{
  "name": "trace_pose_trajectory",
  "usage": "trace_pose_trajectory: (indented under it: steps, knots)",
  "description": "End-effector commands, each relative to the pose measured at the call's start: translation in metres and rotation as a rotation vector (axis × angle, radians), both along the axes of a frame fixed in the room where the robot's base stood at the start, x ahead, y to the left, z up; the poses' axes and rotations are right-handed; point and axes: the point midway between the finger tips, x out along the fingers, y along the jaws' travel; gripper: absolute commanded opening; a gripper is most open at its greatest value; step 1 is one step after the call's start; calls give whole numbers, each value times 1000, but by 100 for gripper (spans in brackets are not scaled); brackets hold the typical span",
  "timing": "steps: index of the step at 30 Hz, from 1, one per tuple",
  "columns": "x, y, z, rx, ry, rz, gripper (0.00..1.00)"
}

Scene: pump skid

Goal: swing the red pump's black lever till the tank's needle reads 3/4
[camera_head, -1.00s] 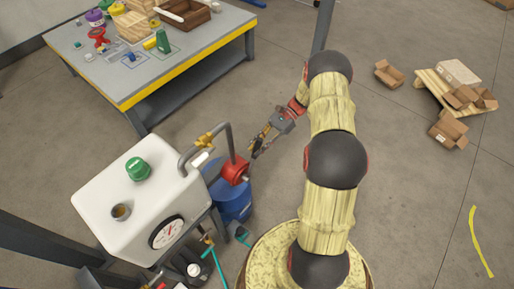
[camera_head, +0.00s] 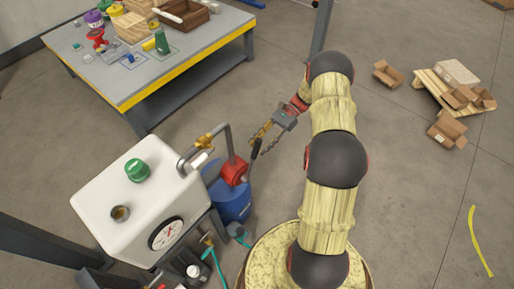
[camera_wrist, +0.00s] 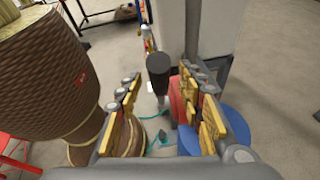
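The red pump (camera_head: 235,170) sits on a blue drum beside the white tank (camera_head: 95,205). Its black lever (camera_head: 256,147) stands up on the pump's right side. My gripper (camera_head: 261,138) is at the lever's upper end. In the wrist view my gripper (camera_wrist: 160,76) is open, and the black lever (camera_wrist: 158,66) shows between the fingertips, with gaps on both sides. The red pump (camera_wrist: 179,98) is partly hidden by the right finger. The round gauge (camera_head: 166,233) is on the tank's front; its needle is too small to read exactly.
A blue drum (camera_head: 231,204) stands under the pump. A bent grey pipe with a brass fitting (camera_head: 212,138) rises close to the lever. A workbench (camera_head: 205,55) with tools stands behind. Cardboard boxes (camera_head: 447,130) and a pallet lie far right.

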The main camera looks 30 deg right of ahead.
Motion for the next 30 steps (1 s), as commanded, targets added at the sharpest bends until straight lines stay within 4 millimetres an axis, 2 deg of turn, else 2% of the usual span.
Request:
trace_pose_trajectory:
  steps: [9,15,20,30]
  knots:
    - [10,-61,22,-1,-1,-2,38]
    - [14,-84,31,-1,0,-2,38]
    - [15,-91,34,1,1,0,38]
    - [15,-91,35,0,1,0,38]
